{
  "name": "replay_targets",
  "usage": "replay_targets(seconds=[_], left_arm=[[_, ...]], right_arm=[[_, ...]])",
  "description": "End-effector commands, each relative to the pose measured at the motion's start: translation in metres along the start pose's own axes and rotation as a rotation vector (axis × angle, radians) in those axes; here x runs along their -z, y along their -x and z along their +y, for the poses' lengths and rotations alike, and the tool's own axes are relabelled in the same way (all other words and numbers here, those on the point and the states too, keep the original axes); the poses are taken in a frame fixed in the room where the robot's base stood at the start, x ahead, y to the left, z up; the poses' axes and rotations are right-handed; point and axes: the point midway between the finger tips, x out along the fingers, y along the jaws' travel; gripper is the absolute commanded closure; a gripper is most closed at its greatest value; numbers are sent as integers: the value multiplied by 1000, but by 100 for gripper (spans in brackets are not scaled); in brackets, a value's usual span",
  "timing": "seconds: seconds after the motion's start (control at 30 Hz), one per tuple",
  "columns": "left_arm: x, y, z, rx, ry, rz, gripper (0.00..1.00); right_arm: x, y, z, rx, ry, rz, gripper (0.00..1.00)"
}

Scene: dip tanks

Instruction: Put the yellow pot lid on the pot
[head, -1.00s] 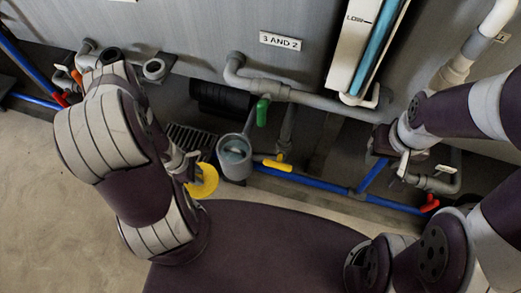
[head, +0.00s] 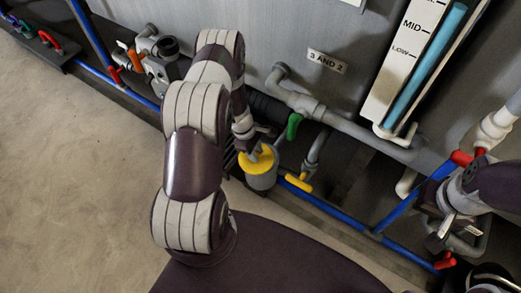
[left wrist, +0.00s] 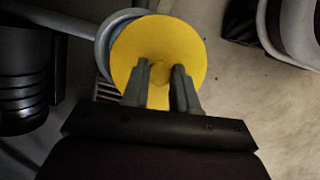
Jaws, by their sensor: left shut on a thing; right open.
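The yellow pot lid (head: 257,161) is a round disc held by my left gripper (head: 248,147). In the left wrist view my left gripper (left wrist: 160,72) is shut on the middle of the lid (left wrist: 180,42). The grey pot (head: 262,181) stands below the lid in the head view. In the left wrist view the pot's rim (left wrist: 104,42) shows past the lid's left edge, so the lid looks offset from it. I cannot tell whether they touch. My right gripper (head: 437,238) is open at the right, beside pipes, far from the lid and pot.
A green-handled valve (head: 294,126) and a yellow valve handle (head: 299,184) are close to the pot's right. Blue pipes (head: 355,225) run along the floor. The grey tank wall (head: 285,30) rises behind. Open floor (head: 80,170) lies at the left.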

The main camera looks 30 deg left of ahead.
Motion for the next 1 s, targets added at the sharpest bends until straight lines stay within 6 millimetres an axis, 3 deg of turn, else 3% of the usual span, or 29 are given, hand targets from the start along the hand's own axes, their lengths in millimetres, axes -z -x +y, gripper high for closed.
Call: replay_targets(seconds=[0.1, 0.2, 0.4, 0.77, 0.8, 0.83, 0.87, 1.0], left_arm=[[-3, -3, 24, -2, -3, 0, 100], [-4, -4, 33, 0, 1, 0, 100], [6, -37, 34, 0, 4, 0, 100], [6, -39, 34, -2, 3, 1, 100], [6, -38, 34, -2, 3, 1, 62], [6, -37, 34, -2, 3, 1, 52], [6, -37, 34, -2, 3, 1, 46], [6, -37, 34, -2, 3, 1, 46]], right_arm=[[-1, -7, 0, 0, 0, 0, 57], [-1, -9, 0, 0, 0, 0, 57], [-4, -32, 0, 0, 0, 0, 57], [-4, -32, 0, 0, 0, 0, 57], [-4, -30, 0, 0, 0, 0, 57], [-4, -30, 0, 0, 0, 0, 57], [-4, -30, 0, 0, 0, 0, 57], [-4, -30, 0, 0, 0, 0, 57]])
